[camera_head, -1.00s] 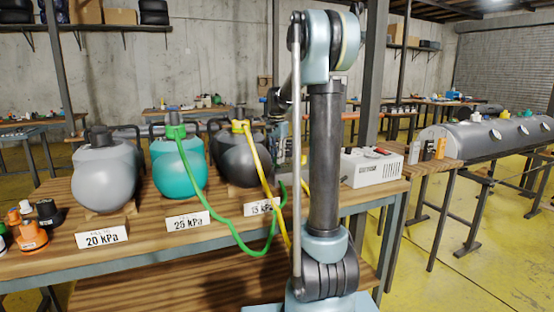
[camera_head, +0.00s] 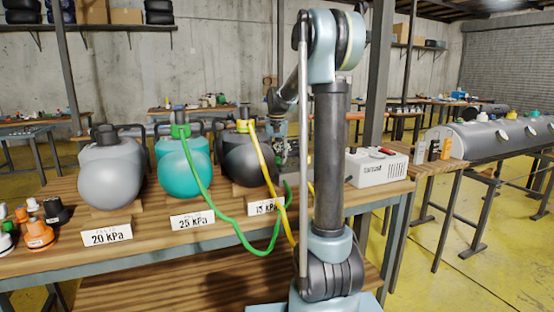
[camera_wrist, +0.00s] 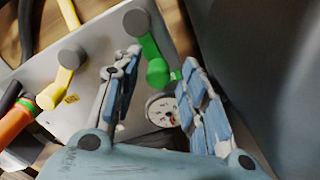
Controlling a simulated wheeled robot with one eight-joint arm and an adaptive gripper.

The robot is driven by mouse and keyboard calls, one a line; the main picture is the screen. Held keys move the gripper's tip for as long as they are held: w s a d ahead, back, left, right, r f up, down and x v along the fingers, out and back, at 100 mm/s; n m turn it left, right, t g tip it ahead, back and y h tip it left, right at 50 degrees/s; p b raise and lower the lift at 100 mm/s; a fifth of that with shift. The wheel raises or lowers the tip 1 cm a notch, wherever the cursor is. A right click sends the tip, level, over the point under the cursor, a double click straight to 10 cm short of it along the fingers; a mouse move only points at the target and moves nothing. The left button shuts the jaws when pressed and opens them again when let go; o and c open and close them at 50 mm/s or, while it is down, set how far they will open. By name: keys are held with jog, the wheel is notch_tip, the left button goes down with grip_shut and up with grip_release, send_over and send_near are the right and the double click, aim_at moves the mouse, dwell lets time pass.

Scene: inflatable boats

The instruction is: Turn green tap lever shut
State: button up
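The green tap lever (camera_wrist: 152,57) shows in the wrist view as a bright green bar. It runs from beside a round grey knob (camera_wrist: 136,21) on a grey panel (camera_wrist: 105,105) to a rounded green end. My gripper (camera_wrist: 162,60) is open, with its left finger on the left of the green bar and its right finger on the right. The green end lies between the fingers in the picture; I cannot tell whether either finger touches it. In the head view my gripper (camera_head: 279,146) is small, beside the panel behind the black ball tank.
On the panel are a yellow lever (camera_wrist: 57,88), an orange part (camera_wrist: 15,122) and a round gauge (camera_wrist: 162,109). A dark surface (camera_wrist: 270,60) fills the wrist view's right. Green (camera_head: 225,225) and yellow hoses (camera_head: 268,180) hang before the bench. A white box (camera_head: 377,168) stands right.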

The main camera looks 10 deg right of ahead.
aim_at(277, 157)
notch_tip(277, 157, up, 12)
dwell(0.8)
jog(key=shift+f, duration=0.1)
jog(key=s+d+f+n, duration=0.1)
jog(key=s+f, duration=0.2)
jog(key=s, duration=0.5)
jog(key=s+d+f+n+t, duration=0.1)
jog(key=s+f, duration=0.2)
jog(key=s, duration=0.4)
jog(key=s+d+f+n, duration=0.1)
jog(key=s+f, duration=0.2)
jog(key=s, duration=0.5)
jog(key=s+d+f+n+t, duration=0.1)
jog(key=s+f, duration=1.5)
jog(key=f, duration=0.2)
jog(key=shift+s+n, duration=0.4)
jog(key=shift+d, duration=0.1)
